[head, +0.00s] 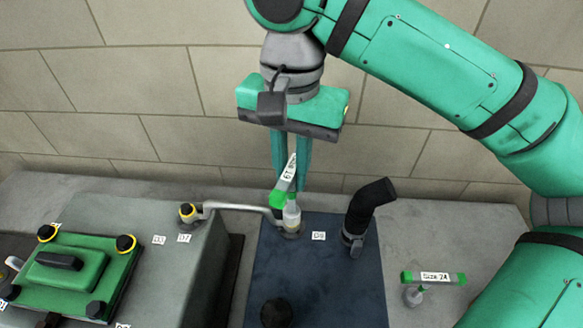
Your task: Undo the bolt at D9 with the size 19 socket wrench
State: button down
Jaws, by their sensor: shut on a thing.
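My gripper (291,182) points down over the dark blue plate and is shut on the green handle of the size 19 socket wrench (280,199). A white tag ending in 19 shows on the wrench, seen at a slant. Its pale socket points down at the right end of a grey link, over the spot beside a small label (318,236) that seems to read D9. The bolt there is hidden under the socket. I cannot tell whether the socket is fully seated on it.
The grey link (238,207) runs left to a yellow-ringed bolt (187,212). A black bent pipe (367,210) stands close on the right. A size 24 wrench (433,278) is further right. A green cover (70,265) lies left. The wall is close behind.

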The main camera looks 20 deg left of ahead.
jog(key=n, duration=1.2)
jog(key=shift+r+n, duration=0.1)
jog(key=shift+n, duration=0.3)
jog(key=n, duration=1.1)
jog(key=shift+n, duration=0.3)
jog(key=shift+r, duration=0.15)
